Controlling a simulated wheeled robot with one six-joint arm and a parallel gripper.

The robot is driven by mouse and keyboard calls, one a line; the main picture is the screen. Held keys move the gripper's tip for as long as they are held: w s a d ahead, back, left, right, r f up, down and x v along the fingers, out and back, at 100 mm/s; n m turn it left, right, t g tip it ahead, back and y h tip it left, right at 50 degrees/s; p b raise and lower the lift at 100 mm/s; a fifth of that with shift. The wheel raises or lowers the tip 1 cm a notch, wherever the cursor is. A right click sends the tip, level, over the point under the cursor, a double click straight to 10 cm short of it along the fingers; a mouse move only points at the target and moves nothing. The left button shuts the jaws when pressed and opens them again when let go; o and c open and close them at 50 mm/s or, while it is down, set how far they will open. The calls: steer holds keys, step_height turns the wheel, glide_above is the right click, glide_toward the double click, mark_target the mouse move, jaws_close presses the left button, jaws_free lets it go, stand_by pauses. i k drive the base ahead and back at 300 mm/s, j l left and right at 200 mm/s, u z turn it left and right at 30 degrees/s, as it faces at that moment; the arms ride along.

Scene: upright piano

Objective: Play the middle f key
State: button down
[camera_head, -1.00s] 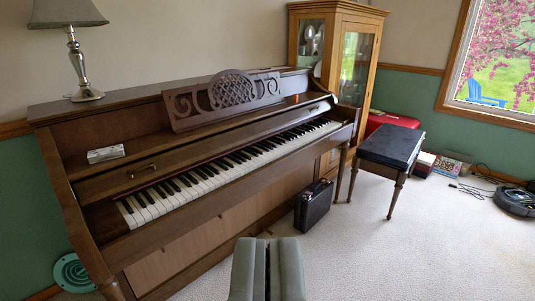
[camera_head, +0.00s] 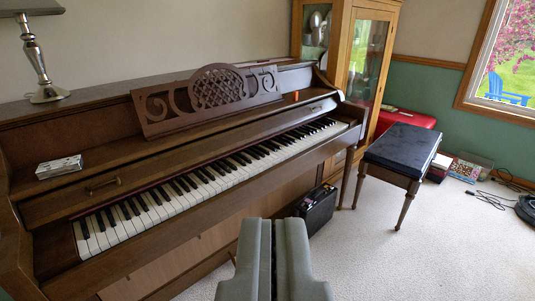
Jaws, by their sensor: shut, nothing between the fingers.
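The upright brown piano (camera_head: 150,120) stands along the wall at left and centre, its lid open. Its row of black and white keys (camera_head: 215,180) runs from lower left to upper right, all uncovered. The middle keys lie near the centre of the row, but single keys are too small to name. My gripper (camera_head: 272,225) is at the bottom centre, in front of the piano and to the right of the keys' near end. Its two grey fingers are shut with nothing between them. It appears apart from the keys.
A black-topped bench (camera_head: 402,150) stands right of the piano. A black case (camera_head: 317,208) sits on the carpet by the piano's right end. A lamp (camera_head: 38,65) and a small white box (camera_head: 59,167) rest on the piano. Open carpet (camera_head: 420,255) lies at right.

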mark_target(265, 166)
steer(key=i+j+u, duration=0.1)
steer(key=i, duration=0.9)
steer(key=i+j, duration=0.15)
steer(key=j, duration=0.2)
steer(key=i+j, duration=0.15)
steer(key=j, duration=0.15)
steer(key=u, duration=0.05)
